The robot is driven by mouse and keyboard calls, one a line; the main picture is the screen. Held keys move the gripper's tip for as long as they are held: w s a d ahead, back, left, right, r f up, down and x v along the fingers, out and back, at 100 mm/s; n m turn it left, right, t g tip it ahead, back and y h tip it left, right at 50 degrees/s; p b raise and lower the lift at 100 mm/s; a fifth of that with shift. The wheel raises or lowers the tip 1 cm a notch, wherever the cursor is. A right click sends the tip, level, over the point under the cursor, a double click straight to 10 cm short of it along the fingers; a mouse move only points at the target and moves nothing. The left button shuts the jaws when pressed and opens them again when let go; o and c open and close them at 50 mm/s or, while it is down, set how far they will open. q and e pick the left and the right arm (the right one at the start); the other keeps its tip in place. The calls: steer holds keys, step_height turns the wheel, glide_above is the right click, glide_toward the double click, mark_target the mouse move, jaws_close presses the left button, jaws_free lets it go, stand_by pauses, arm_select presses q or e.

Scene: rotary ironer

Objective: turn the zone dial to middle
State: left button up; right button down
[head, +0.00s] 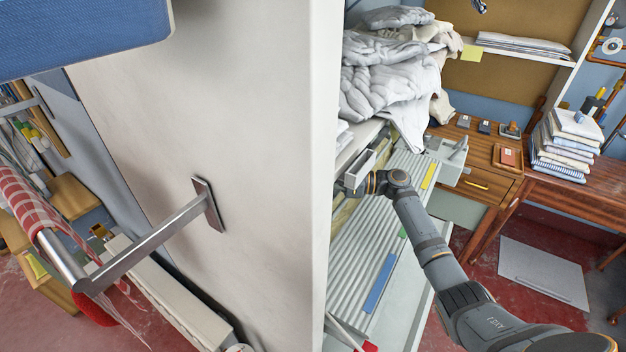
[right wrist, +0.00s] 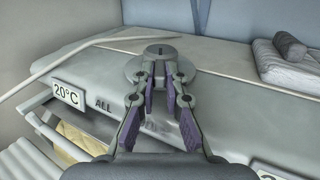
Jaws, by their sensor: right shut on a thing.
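The zone dial (right wrist: 160,49) is a round grey knob on a grey disc on the machine's sloping grey panel, in the right wrist view. My right gripper (right wrist: 161,68) is shut on the dial, its fingertips together at the knob's near side. The word "ALL" is printed on the panel to the left of the fingers; other faint lettering is partly hidden behind them. Which position the dial points to I cannot tell. In the head view my right arm reaches in from the lower right, and the gripper is mostly hidden by the white upright panel (head: 240,110). My left gripper is not in view.
A "20°C" plate (right wrist: 68,94) stands left of the dial. Crumpled white linen (head: 385,75) is heaped above the ribbed grey surface (head: 375,240). A metal bar (head: 150,240) juts from the white panel. A wooden desk (head: 480,150) with folded cloths (head: 565,148) stands at the right.

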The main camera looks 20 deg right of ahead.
steer(key=c, duration=1.4)
jaws_free()
steer(key=v, duration=1.2)
